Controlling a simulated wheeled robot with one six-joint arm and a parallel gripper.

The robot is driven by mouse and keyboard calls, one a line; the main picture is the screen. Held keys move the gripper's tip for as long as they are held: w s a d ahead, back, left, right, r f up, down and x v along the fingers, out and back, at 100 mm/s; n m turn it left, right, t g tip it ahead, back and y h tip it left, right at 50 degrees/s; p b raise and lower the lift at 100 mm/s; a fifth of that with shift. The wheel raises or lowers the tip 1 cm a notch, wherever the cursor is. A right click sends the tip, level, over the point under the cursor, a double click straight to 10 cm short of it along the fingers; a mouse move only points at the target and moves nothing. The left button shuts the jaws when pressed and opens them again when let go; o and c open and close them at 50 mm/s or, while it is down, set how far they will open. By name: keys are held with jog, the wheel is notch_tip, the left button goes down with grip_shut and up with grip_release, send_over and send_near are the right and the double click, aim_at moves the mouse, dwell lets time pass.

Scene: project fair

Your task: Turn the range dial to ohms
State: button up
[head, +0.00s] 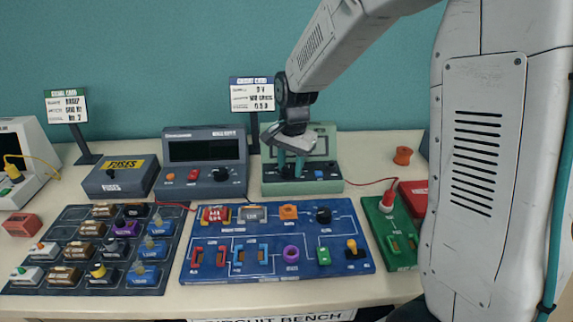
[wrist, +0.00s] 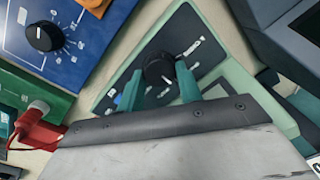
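A green meter-like box (head: 272,187) stands at the back of the table, with a dark panel. In the wrist view a black round dial (wrist: 158,70) with white markings beside it sits on that panel. The marking text is too small to read, so I cannot tell its setting. My gripper (head: 290,165) points down over the panel. In the wrist view its two teal fingers (wrist: 160,80) stand apart, one on each side of the dial. Whether they touch it I cannot tell. In the head view the gripper hides the dial.
A grey instrument (head: 206,150) with a dark display and a black knob stands left of the green box. A blue circuit board (head: 215,268) lies in front, with a parts tray (head: 75,225) at left. A green board (head: 400,262) with a red plug and cable lies at right.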

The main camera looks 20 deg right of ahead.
jog(key=shift+a+r, duration=0.1)
jog(key=shift+a, duration=0.2)
jog(key=shift+w+d, duration=0.2)
jog(key=shift+n, duration=0.4)
jog(key=n, duration=0.2)
jog(key=shift+n, duration=0.4)
jog(key=shift+w+n, duration=0.1)
jog(key=shift+n, duration=1.6)
